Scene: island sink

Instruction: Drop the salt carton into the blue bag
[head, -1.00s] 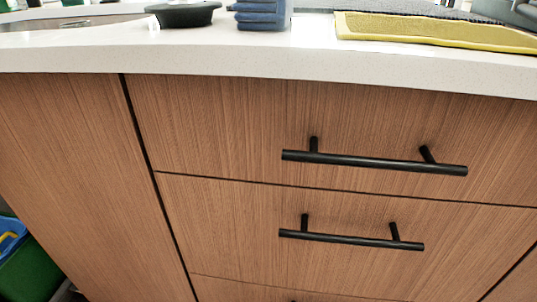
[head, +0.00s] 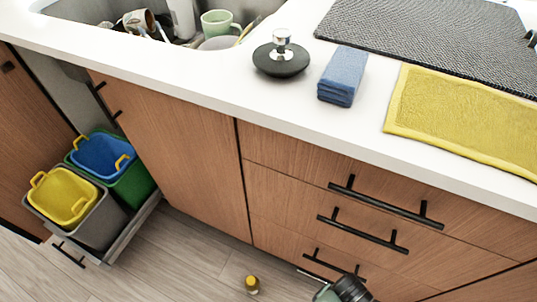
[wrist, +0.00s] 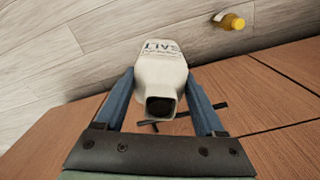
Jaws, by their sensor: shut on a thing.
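The white salt carton (wrist: 160,65), with "SALT" printed on it, is between the two blue fingers of my gripper (wrist: 160,80) in the wrist view. The gripper is shut on it, and the carton's dark end faces the camera. In the head view, part of my arm shows at the bottom edge; the carton cannot be made out there. The blue bag (head: 98,156) lines a green bin (head: 136,186) in the pulled-out drawer at the left, open at the top. The carton is well to the right of it, apart from it.
A yellow bag (head: 62,196) lines a grey bin beside the blue one. A small yellow-capped bottle (head: 252,285) is on the wooden floor (head: 190,250). Cabinet drawers with black handles (head: 385,202) stand close to my arm. The counter holds a blue cloth (head: 342,76) and a yellow mat (head: 465,110).

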